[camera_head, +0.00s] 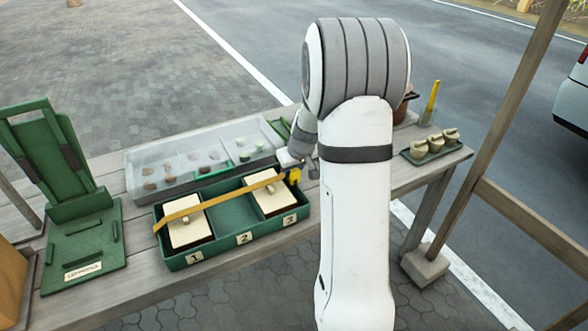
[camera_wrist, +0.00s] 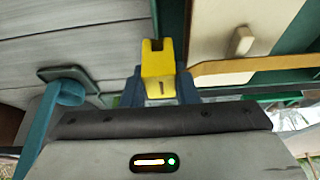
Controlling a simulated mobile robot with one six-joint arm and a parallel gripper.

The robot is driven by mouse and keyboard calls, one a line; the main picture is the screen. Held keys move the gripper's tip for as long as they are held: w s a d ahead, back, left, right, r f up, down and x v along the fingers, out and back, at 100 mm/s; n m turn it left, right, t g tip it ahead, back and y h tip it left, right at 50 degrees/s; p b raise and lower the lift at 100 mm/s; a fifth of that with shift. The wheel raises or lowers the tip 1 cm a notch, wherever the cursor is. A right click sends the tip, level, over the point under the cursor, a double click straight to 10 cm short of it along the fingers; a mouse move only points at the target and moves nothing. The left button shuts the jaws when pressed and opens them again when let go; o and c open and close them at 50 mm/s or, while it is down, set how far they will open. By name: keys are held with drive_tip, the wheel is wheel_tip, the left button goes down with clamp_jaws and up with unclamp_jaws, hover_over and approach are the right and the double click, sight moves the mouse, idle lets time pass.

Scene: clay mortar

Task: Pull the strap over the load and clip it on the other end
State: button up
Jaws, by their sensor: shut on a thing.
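A green crate (camera_head: 232,245) stands on the bench with compartments marked 1, 2 and 3. Cream-lidded blocks sit in compartment 1 (camera_head: 190,232) and compartment 3 (camera_head: 270,200); compartment 2 (camera_head: 236,216) is empty. A yellow-orange strap (camera_head: 222,203) runs from the crate's left end across both blocks to its right end. My gripper (camera_wrist: 160,85) is shut on a yellow clip (camera_wrist: 158,62), just beyond the crate's right end. The strap (camera_wrist: 250,66) also shows in the wrist view, beside the block with its small knob (camera_wrist: 242,40). The crate's right-end catch cannot be made out.
A clear-walled tray (camera_head: 160,165) with small pieces lies behind the crate. A green stand (camera_head: 85,245) is at left. A small tray with several pots (camera_head: 432,146) is at right. A teal curved piece (camera_wrist: 65,95) is left of my gripper. Bench planks show between.

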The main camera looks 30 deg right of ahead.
drive_tip(key=shift+f+b, duration=0.6)
drive_tip(key=shift+b, duration=0.25)
drive_tip(key=o, duration=1)
drive_tip(key=shift+o, duration=0.2)
drive_tip(key=o, duration=0.4)
drive_tip(key=shift+r, duration=0.15)
drive_tip(key=shift+r+p, duration=1.95)
drive_tip(key=shift+r, duration=0.95)
